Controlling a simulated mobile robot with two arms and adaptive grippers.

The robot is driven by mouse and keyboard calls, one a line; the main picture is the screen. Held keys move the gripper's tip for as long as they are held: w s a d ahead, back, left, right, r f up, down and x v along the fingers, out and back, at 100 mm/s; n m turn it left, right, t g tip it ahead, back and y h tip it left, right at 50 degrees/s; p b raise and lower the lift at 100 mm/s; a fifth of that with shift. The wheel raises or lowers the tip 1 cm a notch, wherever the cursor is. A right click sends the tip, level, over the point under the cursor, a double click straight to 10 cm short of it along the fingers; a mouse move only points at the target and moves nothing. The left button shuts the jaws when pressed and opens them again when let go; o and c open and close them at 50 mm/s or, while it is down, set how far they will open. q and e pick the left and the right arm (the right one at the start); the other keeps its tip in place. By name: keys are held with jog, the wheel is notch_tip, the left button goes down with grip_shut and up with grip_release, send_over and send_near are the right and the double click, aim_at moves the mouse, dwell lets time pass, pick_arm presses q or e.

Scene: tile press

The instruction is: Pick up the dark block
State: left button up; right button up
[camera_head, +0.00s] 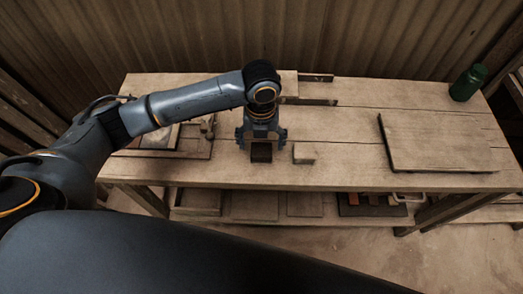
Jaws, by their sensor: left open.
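The dark block (261,153) stands on the wooden workbench (340,170), near its front edge. My left gripper (261,146) points down right over the dark block, its fingers open on either side of it. I cannot tell whether the fingers touch the block. The gripper hides the block's upper back part. My right gripper is not in view.
A light wooden block (304,153) stands just right of the gripper. Flat pieces lie at left under my arm. The bench middle is mostly clear.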

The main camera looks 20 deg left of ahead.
aim_at(261, 151)
pick_arm(q)
jog(key=shift+w+f+p, duration=0.2)
jog(key=shift+f+p, duration=0.3)
jog(key=shift+f, duration=2.25)
jog(key=c, duration=1.3)
jog(key=shift+o, duration=0.2)
jog(key=shift+r, duration=0.15)
jog(key=shift+r, duration=0.55)
jog(key=s+d+r+b, duration=0.2)
jog(key=s+d+r, duration=0.1)
jog(key=s+r, duration=0.8)
jog(key=s, duration=0.2)
jog(key=shift+s+d+r, duration=0.25)
jog(key=shift+s+r, duration=0.05)
jog(key=shift+r, duration=0.05)
